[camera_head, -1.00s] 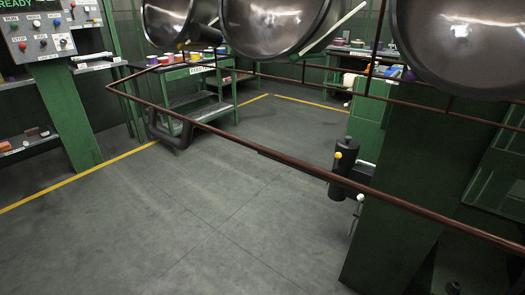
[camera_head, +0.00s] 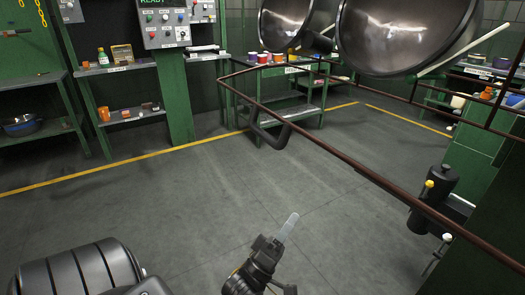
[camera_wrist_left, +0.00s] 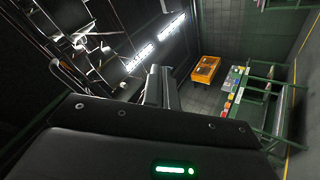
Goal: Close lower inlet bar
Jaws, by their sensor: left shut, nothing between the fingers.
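A long rust-brown bar (camera_head: 352,163), likely the lower inlet bar, runs in the head view from upper left to lower right, above the floor. A black loop handle (camera_head: 268,132) hangs near its left end. My left gripper (camera_head: 289,227) is at the bottom centre, left of the bar and apart from it. It is shut and empty, with a pale fingertip pointing up. In the left wrist view, the dark fingers (camera_wrist_left: 161,88) show past the black housing, with nothing held. My right gripper is out of view.
A control panel (camera_head: 175,22) and green workbench (camera_head: 290,115) stand behind. The grey floor (camera_head: 170,195) at left is open.

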